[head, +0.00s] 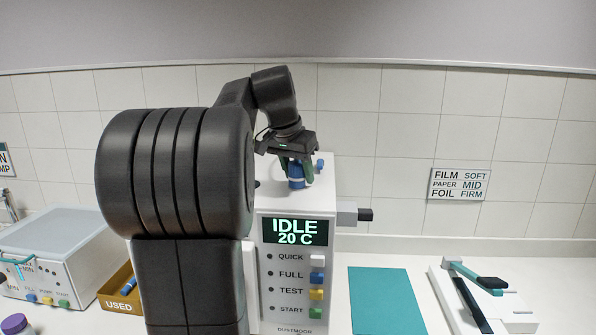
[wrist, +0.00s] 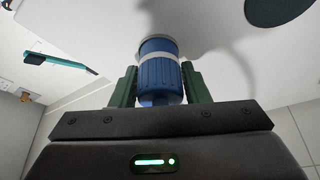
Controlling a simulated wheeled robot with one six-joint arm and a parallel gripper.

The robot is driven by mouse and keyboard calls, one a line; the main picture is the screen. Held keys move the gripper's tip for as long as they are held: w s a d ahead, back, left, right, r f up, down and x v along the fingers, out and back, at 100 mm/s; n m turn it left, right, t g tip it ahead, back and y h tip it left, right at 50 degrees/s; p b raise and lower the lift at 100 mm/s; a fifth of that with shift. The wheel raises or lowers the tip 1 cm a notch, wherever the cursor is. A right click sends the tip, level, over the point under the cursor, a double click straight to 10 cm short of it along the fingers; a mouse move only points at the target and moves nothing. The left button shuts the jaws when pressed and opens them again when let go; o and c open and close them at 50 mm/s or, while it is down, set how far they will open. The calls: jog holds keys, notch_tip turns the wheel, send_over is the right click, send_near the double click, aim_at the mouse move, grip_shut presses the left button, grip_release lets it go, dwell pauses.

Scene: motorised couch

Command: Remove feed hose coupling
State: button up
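The feed hose coupling is a ribbed blue cylinder with a pale band (head: 296,176), upright at the top of the white machine (head: 320,200). It shows large in the wrist view (wrist: 160,75), with a pale ring around its far end. My gripper (head: 296,170) comes down over it from above. Its green fingers (wrist: 160,88) stand on opposite sides of the coupling and appear to press against it. I cannot tell whether the coupling is seated or slightly raised. The machine's display (head: 294,231) reads IDLE 20 C.
A yellow tray marked USED (head: 117,306) holds a blue piece, left of my arm. A white lidded box (head: 60,250) stands further left. A teal mat (head: 385,300) and a lever device (head: 480,295) lie right. A black-tipped stub (head: 364,214) juts from the machine's right side.

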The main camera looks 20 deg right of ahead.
aim_at(298, 162)
jog(key=c, duration=0.7)
jog(key=shift+c, duration=0.3)
jog(key=shift+r, duration=0.15)
jog(key=shift+r+p, duration=1.65)
jog(key=shift+p, duration=0.25)
notch_tip(298, 162, up, 2)
jog(key=shift+r+p, duration=0.1)
jog(key=shift+p, duration=0.7)
jog(key=shift+r, duration=2.35)
